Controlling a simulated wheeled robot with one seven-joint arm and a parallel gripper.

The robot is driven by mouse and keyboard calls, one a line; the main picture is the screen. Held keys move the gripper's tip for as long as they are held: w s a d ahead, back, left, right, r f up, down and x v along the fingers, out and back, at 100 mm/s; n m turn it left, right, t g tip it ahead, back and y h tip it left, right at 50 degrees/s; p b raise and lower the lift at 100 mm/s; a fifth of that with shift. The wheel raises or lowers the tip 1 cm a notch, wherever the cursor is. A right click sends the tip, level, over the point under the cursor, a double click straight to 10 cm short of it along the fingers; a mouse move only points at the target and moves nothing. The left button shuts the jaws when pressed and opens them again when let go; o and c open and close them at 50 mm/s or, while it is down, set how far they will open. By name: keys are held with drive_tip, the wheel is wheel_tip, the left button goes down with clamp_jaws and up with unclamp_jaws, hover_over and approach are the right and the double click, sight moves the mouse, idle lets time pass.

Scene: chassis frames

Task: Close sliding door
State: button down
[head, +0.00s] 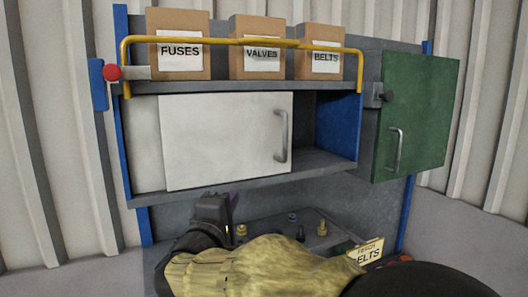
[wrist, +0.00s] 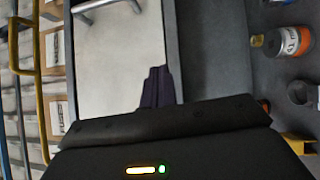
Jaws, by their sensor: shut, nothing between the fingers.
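The white sliding door (head: 225,140) stands in the upper cabinet, covering its left and middle part. Its grey vertical handle (head: 281,135) is near its right edge. An open gap to the right shows the blue inner side wall (head: 338,124). My gripper (head: 228,199) is below the door's lower edge, left of the handle and apart from it. In the wrist view the dark fingers (wrist: 155,87) appear together over the white door (wrist: 115,60), with nothing held. The handle (wrist: 103,8) shows at the top there. Whether the fingers touch the door is unclear.
A green hinged door (head: 420,115) hangs at the right of the cabinet. A yellow rail (head: 240,42) runs before labelled boxes (head: 180,55) on top. A red knob (head: 112,72) sticks out at left. Small bottles (head: 321,229) stand on the lower shelf.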

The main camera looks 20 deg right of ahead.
drive_tip(key=shift+s+d+r+g+h, duration=0.3)
drive_tip(key=shift+s+r+h, duration=0.1)
drive_tip(key=shift+r, duration=0.15)
drive_tip(key=shift+s+d+r+g+h, duration=0.15)
drive_tip(key=shift+s+r+g+h, duration=0.2)
drive_tip(key=shift+r, duration=0.2)
drive_tip(key=p, duration=0.4)
approach(274, 158)
drive_tip(key=w, duration=0.3)
drive_tip(key=shift+w+a, duration=0.15)
drive_tip(key=shift+a, duration=0.1)
drive_tip(key=d, duration=0.1)
drive_tip(key=d+p, duration=0.2)
drive_tip(key=shift+w+d+r, duration=0.3)
drive_tip(key=shift+w+r, duration=0.05)
drive_tip(key=shift+s+d+p, duration=0.1)
drive_tip(key=shift+d+p, duration=0.2)
drive_tip(key=shift+d, duration=0.2)
drive_tip(key=shift+f, duration=0.1)
drive_tip(key=shift+a, duration=0.1)
